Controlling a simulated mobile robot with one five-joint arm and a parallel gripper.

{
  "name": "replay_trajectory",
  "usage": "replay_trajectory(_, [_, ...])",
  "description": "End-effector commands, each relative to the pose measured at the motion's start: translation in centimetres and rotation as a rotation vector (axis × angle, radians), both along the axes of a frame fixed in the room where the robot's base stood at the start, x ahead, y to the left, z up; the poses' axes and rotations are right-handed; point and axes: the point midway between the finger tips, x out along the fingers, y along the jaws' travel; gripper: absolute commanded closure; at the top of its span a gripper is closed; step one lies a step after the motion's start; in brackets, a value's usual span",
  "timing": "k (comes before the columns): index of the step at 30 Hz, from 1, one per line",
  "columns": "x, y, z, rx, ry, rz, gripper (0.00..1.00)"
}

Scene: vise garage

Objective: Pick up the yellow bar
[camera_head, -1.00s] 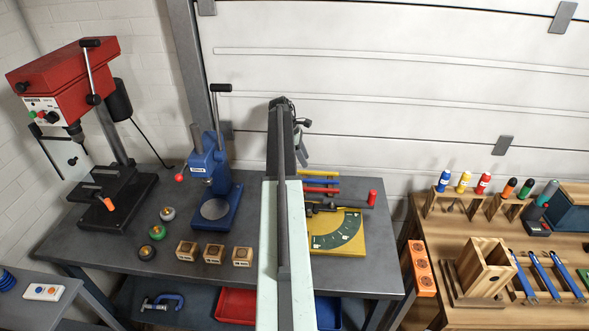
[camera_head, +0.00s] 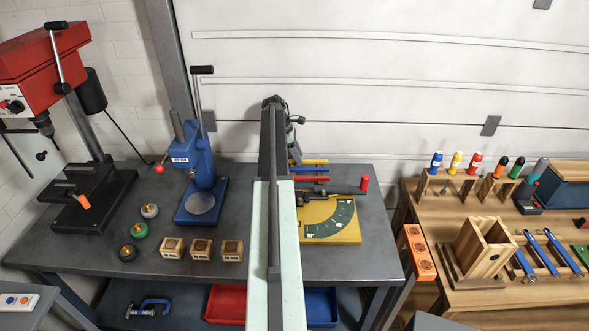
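The yellow bar (camera_head: 313,161) lies at the back of the grey workbench, just right of my arm. It is the rearmost of a row of bars, with a blue bar (camera_head: 316,169) and a red bar (camera_head: 315,179) in front of it. Its left end is hidden behind my arm. My gripper (camera_head: 296,152) is at the far end of the arm, near the left part of the bars, mostly hidden by the arm. Whether its fingers are open or touch anything cannot be made out.
A yellow plate with a green dial (camera_head: 330,219) lies in front of the bars, a red cylinder (camera_head: 364,183) to their right. A blue press (camera_head: 200,180) and wooden blocks (camera_head: 201,249) stand left of my arm. A wooden bench (camera_head: 455,232) is at right.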

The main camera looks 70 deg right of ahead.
Motion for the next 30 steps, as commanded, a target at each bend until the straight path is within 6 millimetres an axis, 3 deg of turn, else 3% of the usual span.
replay_trajectory(1, [-0.21, -0.06, -1.07, 0.0, 0.0, 0.0, 0.61])
replay_trajectory(29, [-0.16, -0.04, -1.18, -0.001, 0.0, 0.001, 0.61])
replay_trajectory(30, [-0.15, -0.03, -1.17, -0.001, 0.0, 0.001, 0.66])
